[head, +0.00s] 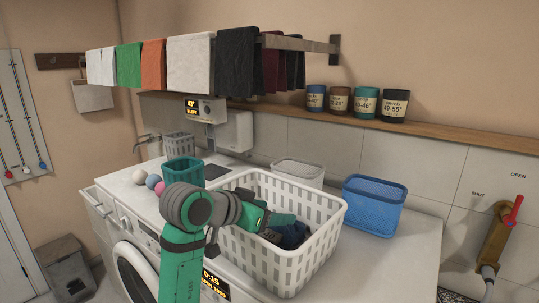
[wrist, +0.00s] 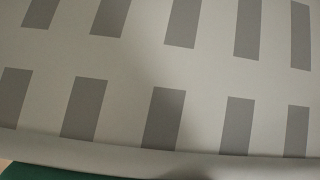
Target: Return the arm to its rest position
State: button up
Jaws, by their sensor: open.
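My green and grey arm rises from the bottom of the head view and bends right over the white slotted laundry basket (head: 328,232). My gripper (head: 288,219) is above or just inside the basket's opening, open, with its fingertips small and partly hard to make out. Dark blue and black clothes (head: 293,236) lie in the basket below it; I see no cloth hanging from the gripper. In the wrist view the basket's slotted wall (wrist: 140,90) fills nearly the whole picture, very close.
The basket stands on a white counter (head: 405,255) above a washing machine (head: 135,272). A teal basket (head: 183,171), coloured balls (head: 154,181), a white bin (head: 298,172) and a blue basket (head: 373,205) surround it. Cloths hang from a rail (head: 298,43) above.

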jog(key=shift+r, duration=0.25)
